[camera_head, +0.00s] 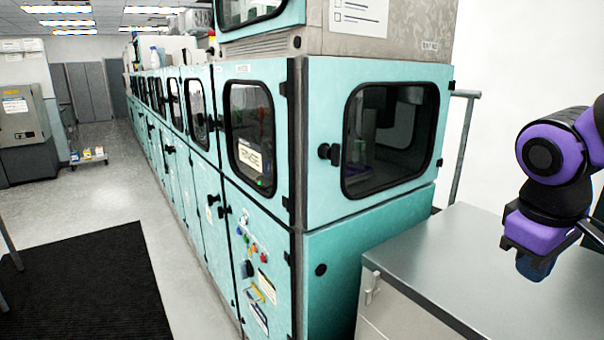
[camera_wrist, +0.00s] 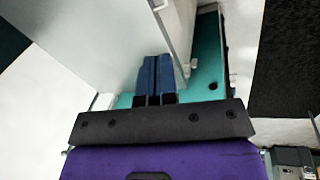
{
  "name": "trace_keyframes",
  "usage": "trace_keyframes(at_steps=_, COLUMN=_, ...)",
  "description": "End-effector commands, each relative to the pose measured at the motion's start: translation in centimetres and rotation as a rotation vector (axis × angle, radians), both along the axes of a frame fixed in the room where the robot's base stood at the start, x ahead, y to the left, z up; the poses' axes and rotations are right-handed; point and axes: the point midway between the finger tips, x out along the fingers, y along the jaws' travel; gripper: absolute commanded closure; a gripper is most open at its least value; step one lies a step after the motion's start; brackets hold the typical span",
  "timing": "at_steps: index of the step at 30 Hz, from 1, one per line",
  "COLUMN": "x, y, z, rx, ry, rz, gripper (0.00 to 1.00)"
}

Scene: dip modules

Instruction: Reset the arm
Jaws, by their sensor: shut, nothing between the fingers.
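My purple and black arm is at the right of the head view. My gripper (camera_head: 537,268) hangs from it over the grey metal-topped counter (camera_head: 440,245). In the wrist view the two blue fingers of my gripper (camera_wrist: 156,72) lie side by side, shut, with nothing between them.
A long row of teal machine cabinets (camera_head: 325,160) with dark windows runs back beside the counter. A black mat (camera_head: 85,285) lies on the floor at left. A low cart (camera_head: 88,155) stands far back. The aisle floor (camera_head: 120,190) is open.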

Motion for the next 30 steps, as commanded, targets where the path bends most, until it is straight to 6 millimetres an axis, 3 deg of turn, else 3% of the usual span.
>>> trace_keyframes(at_steps=9, x=-2.7, y=1.5, z=4.4, rx=0.204, ry=-0.254, rz=-0.203, gripper=1.0)
trace_keyframes(at_steps=15, x=-3.8, y=2.3, z=6.1, rx=0.281, ry=-0.352, rz=-0.275, gripper=1.0)
trace_keyframes(at_steps=30, x=-4.0, y=2.5, z=6.5, rx=0.303, ry=-0.379, rz=-0.293, gripper=1.0)
